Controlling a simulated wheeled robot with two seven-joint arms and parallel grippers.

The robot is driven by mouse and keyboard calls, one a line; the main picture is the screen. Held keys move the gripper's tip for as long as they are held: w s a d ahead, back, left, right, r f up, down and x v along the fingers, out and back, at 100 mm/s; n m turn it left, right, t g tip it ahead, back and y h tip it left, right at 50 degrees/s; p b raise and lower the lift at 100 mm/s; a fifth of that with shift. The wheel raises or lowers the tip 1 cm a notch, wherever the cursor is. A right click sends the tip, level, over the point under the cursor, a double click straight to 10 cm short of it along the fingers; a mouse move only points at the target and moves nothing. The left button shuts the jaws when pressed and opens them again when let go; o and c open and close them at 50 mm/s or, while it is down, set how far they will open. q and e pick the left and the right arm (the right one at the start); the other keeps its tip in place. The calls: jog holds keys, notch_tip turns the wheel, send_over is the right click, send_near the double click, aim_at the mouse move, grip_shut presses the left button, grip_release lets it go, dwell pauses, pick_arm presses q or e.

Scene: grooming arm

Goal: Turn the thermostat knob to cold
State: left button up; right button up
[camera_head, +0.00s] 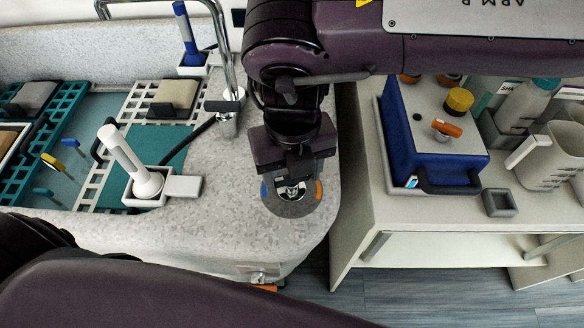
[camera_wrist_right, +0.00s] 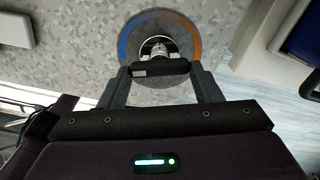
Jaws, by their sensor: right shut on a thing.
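The thermostat dial is a grey round plate (camera_head: 290,208) on the speckled tub rim, with a blue arc on its left and an orange arc on its right. It also shows in the right wrist view (camera_wrist_right: 160,20). A metal knob (camera_wrist_right: 160,46) stands at its centre. My right gripper (camera_head: 292,180) comes down over the dial and is shut on the knob. Its dark fingers also show in the right wrist view (camera_wrist_right: 160,67), one on each side. The gripper partly hides the knob, so its pointing direction is unclear. My left gripper is out of view.
A chrome faucet (camera_head: 219,42) rises left of my right arm. A white-handled brush (camera_head: 122,150) stands in a holder on the rim. A blue box (camera_head: 420,140) sits on the counter at right.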

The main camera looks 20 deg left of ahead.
dwell(0.5)
jog(key=o, duration=1)
notch_tip(320, 180, up, 8)
jog(key=shift+f, duration=0.1)
